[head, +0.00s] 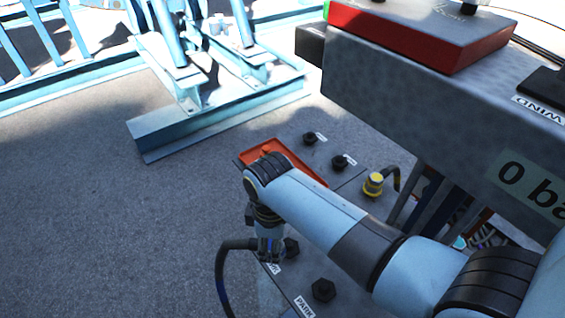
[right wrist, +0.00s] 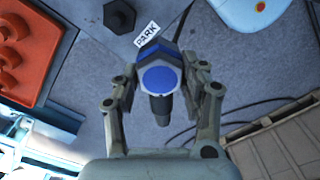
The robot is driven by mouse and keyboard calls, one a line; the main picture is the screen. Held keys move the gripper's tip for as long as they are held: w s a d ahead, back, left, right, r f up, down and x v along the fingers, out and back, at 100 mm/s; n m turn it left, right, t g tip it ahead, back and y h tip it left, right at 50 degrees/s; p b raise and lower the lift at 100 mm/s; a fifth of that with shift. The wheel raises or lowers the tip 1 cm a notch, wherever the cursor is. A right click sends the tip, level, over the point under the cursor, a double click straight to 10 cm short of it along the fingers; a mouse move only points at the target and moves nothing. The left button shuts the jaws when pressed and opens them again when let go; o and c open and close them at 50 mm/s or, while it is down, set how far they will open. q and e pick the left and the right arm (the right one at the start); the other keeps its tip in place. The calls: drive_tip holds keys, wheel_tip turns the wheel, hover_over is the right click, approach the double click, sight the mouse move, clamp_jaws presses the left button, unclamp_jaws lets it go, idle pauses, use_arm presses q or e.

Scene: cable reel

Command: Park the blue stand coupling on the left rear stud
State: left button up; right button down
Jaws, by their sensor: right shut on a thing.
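The blue stand coupling (right wrist: 158,78) has a blue round face and a dark body. My right gripper (right wrist: 158,88) is shut on it, one finger on each side. In the head view the right gripper (head: 269,245) points down over the panel, beside a dark stud (head: 291,248) and a PARK label. A black hose hangs from it to the left. In the right wrist view a black hex stud (right wrist: 120,16) lies beyond the PARK label (right wrist: 147,33). The coupling hides what is behind it, so I cannot tell whether it touches a stud. My left gripper is not in view.
A red tray (head: 312,174) sits on the panel behind my right arm. Two black studs (head: 310,138) (head: 340,161) and a yellow-capped coupling (head: 374,183) are nearby. Another hex stud (head: 323,290) is at the front. A grey cabinet (head: 430,110) overhangs the right.

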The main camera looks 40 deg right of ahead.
drive_tip(key=shift+m, duration=0.9)
drive_tip(key=s+f+b, duration=0.1)
drive_tip(key=f+b, duration=0.1)
drive_tip(key=s+f+b, duration=0.1)
drive_tip(key=f+b, duration=0.1)
drive_tip(key=f, duration=0.1)
drive_tip(key=s+f+b, duration=0.1)
drive_tip(key=f+b, duration=0.1)
drive_tip(key=b, duration=0.1)
drive_tip(key=shift+s+a+f, duration=0.2)
drive_tip(key=shift+a, duration=0.05)
drive_tip(key=shift+s+f, duration=0.1)
drive_tip(key=shift+f, duration=0.05)
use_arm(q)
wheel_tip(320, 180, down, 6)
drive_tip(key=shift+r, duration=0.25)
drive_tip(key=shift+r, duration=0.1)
use_arm(e)
drive_tip(key=shift+s+d+p, duration=0.7)
drive_tip(key=shift+d, duration=0.1)
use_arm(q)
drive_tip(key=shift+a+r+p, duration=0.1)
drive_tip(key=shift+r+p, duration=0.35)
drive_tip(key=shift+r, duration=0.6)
use_arm(e)
drive_tip(key=shift+s+d, duration=0.55)
drive_tip(key=shift+d, duration=0.1)
